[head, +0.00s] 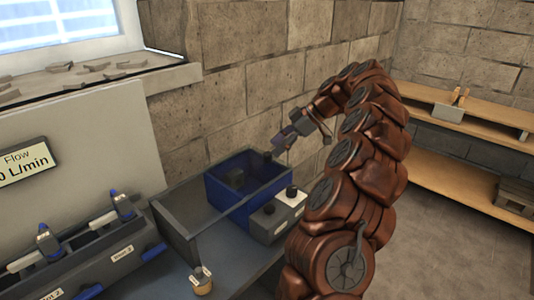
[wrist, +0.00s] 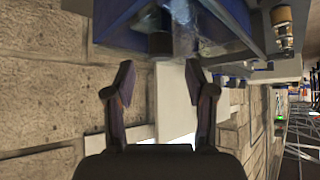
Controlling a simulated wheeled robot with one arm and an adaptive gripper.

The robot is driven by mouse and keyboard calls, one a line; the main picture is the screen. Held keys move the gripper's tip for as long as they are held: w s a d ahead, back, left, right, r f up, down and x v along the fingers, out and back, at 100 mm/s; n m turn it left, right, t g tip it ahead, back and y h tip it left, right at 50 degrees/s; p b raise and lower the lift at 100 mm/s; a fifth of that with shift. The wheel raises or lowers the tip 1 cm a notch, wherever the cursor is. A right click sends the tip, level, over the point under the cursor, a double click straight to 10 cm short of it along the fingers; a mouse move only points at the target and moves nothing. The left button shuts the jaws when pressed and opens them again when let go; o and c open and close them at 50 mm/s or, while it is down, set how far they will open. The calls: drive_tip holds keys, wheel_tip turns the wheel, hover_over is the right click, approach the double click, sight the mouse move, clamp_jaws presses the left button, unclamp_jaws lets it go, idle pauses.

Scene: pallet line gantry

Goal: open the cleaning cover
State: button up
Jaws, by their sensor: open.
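I cannot tell for sure which part is the cleaning cover. In the wrist view a blue box-like part (wrist: 118,14) shows at the top, with a glassy, see-through area (wrist: 185,28) beside a dark cylinder (wrist: 160,42). My gripper (head: 283,140) is above the right rear of the blue box. In the wrist view its two fingers (wrist: 164,92) are apart with nothing between them.
A rack with blue-and-grey handled devices (head: 60,262) stands at the left. A small brass-coloured part (head: 202,282) sits on the bench front. Wooden shelves (head: 450,165) stand at the right; the floor before them is clear.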

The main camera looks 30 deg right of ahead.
sight(268, 154)
drive_tip(key=shift+p+x, duration=0.4)
drive_tip(key=shift+x, duration=1.9)
drive_tip(key=shift+a, duration=0.1)
drive_tip(key=shift+c, duration=0.2)
clamp_jaws()
